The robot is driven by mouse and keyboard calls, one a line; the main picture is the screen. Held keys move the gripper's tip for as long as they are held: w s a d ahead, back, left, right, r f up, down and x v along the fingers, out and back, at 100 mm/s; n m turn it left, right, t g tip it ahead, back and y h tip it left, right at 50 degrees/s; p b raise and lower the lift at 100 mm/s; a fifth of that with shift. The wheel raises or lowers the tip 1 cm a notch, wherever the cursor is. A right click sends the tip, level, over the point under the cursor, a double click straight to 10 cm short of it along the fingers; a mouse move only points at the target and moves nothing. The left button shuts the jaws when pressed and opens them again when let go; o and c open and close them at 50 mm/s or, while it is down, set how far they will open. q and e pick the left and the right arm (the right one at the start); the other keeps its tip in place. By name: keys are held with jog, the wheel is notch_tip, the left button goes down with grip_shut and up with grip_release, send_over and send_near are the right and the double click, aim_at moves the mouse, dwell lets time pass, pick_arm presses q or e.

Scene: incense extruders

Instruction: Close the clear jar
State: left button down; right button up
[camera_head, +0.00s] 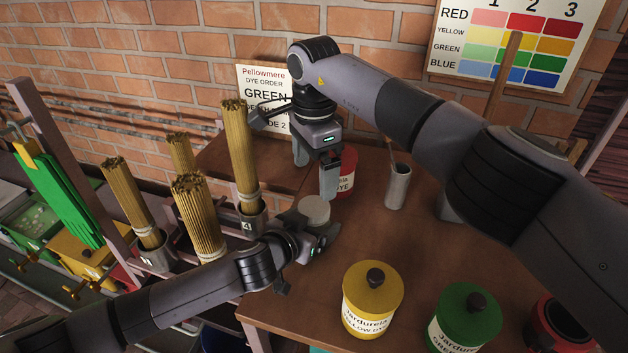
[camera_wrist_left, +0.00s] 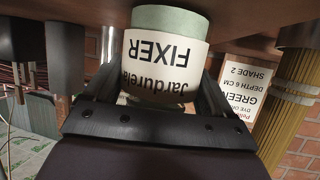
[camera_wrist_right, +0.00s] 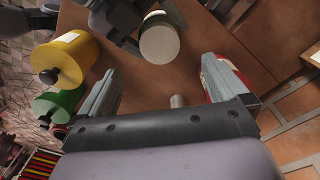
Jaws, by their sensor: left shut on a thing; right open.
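A pale jar labelled FIXER, which I take to be the clear jar (camera_head: 314,208), is at the table's left part. My left gripper (camera_head: 312,236) is shut around its side. The left wrist view shows the jar (camera_wrist_left: 164,55) upside down between the fingers. Its pale round top, without a knob, faces my right wrist camera (camera_wrist_right: 159,42). I cannot tell whether the jar touches the table. My right gripper (camera_head: 316,166) is open and empty above and behind the jar. I see no separate lid for this jar.
A red jar (camera_head: 347,180) stands close beside my right gripper. A metal cup (camera_head: 397,188) is to its right. Yellow (camera_head: 372,300) and green (camera_head: 465,320) knobbed jars stand at the front. Incense bundles (camera_head: 240,160) in holders are on the left. The table's middle is clear.

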pick_arm(q)
jog(key=shift+r, duration=0.1)
pick_arm(e)
notch_tip(320, 180, up, 8)
jog(key=shift+r, duration=0.2)
pick_arm(q)
grip_release()
jog(key=shift+p+v, duration=0.35)
jog(key=shift+v, duration=3.25)
pick_arm(e)
jog(key=shift+r, duration=0.4)
